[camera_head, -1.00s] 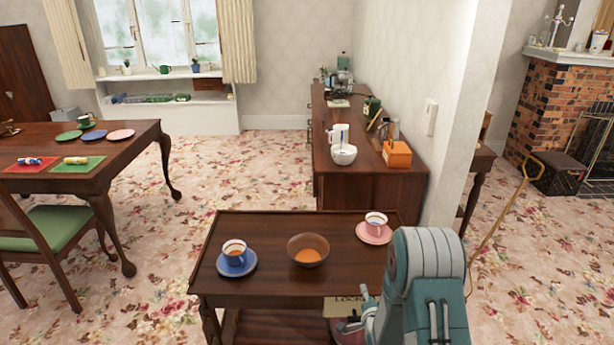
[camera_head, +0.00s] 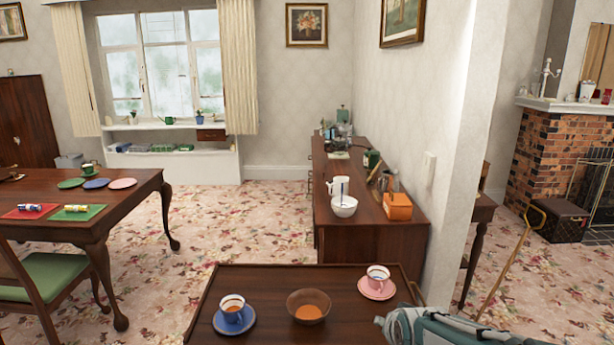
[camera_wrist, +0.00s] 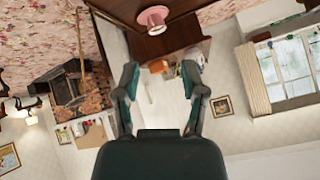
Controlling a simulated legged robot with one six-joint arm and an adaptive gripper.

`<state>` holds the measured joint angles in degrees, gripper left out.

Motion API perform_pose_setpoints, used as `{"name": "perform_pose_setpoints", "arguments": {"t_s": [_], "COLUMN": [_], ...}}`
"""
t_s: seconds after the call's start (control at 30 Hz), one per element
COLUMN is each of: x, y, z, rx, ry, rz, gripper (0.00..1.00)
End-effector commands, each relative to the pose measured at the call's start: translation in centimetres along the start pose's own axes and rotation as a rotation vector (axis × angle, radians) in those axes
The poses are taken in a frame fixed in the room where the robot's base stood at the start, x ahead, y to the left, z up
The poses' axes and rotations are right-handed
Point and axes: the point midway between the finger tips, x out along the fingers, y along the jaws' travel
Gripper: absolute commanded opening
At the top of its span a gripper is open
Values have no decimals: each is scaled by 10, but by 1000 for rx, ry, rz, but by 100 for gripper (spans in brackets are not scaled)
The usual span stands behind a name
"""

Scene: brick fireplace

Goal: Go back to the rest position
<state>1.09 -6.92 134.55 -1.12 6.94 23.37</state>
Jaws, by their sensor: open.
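My gripper (camera_wrist: 159,80) shows in the wrist view with its two fingers spread apart and nothing between them. On the trolley stand a blue cup (camera_head: 232,306) on a blue saucer (camera_head: 248,325), a brown bowl (camera_head: 308,305) with orange contents, and a pink cup (camera_head: 378,276) on a pink saucer (camera_head: 388,291). A pink saucer (camera_wrist: 152,17) also shows in the wrist view, beyond the fingertips.
A sideboard (camera_head: 370,240) behind the trolley holds a white bowl (camera_head: 344,206) and an orange box (camera_head: 398,206). A wall end (camera_head: 450,200) stands close right of the trolley. A dining table (camera_head: 130,200) and green-seated chair (camera_head: 60,275) are at left. Open carpet lies between.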

Motion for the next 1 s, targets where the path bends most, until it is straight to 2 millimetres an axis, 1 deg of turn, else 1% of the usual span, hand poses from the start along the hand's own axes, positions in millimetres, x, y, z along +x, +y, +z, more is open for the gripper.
{"name": "perform_pose_setpoints", "arguments": {"t_s": [0.03,0.2,0.27,0.4,0.5,0.6,0.7,1.0], "x": [-20,-76,-95,-138,-163,-178,-185,-186], "y": [0,8,12,21,28,33,36,36], "z": [3,25,35,61,80,93,100,100], "rx": [-31,-147,-188,-283,-341,-381,-399,-402], "ry": [-13,-96,-126,-198,-245,-278,-297,-301], "rz": [4,29,35,43,45,45,45,45], "gripper": [54,54,54,54,54,54,54,54]}}
